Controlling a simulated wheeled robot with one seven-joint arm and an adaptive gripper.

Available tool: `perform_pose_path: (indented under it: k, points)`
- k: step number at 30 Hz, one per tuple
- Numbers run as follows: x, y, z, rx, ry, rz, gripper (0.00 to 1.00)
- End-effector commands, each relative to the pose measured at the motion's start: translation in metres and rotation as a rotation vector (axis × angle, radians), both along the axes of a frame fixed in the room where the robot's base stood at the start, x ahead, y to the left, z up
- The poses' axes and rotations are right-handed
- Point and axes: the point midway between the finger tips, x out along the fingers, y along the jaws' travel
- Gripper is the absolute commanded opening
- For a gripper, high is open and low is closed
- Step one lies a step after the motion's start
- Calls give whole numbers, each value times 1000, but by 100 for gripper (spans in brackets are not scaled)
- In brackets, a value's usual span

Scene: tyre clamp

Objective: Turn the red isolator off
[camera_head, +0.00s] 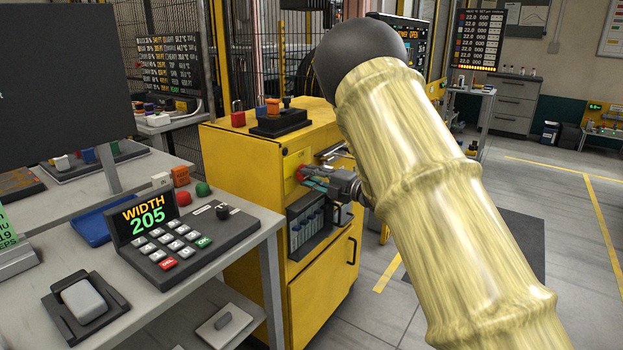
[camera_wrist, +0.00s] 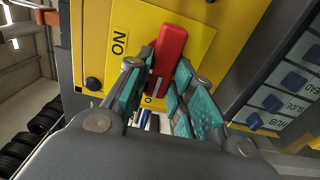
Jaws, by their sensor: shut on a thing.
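The red isolator handle (camera_wrist: 168,48) sits on a yellow plate (camera_wrist: 200,45) on the yellow cabinet's face. In the wrist view it runs lengthwise, slightly tilted, between my finger pads. An ON label (camera_wrist: 120,42) is beside it to the left. Another label starting with O lies below it, partly hidden by my fingers. My gripper (camera_wrist: 166,68) has teal pads on both sides of the handle and is shut on it. In the head view my gripper (camera_head: 320,181) is at the cabinet front, and the red handle (camera_head: 300,173) shows only in small part.
The yellow cabinet (camera_head: 325,300) has a door handle below. A desk (camera_head: 245,248) with a keypad (camera_head: 170,240) stands to the left. My arm covers much of the right side.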

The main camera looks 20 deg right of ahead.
Motion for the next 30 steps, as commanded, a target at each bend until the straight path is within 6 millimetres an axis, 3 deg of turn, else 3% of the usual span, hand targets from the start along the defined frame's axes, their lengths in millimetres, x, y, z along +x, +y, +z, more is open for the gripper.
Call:
perform_pose_path:
  k: [3, 4, 7, 20, 30]
  points:
    - [-1, 0, -2, -1, 3, 0, 0]
    - [-1, 0, -2, -1, 3, 0, 27]
    - [-1, 0, -2, 0, 2, 0, 45]
    - [-5, -4, -1, 0, 1, 0, 45]
    - [-48, -37, -1, 2, 3, -1, 45]
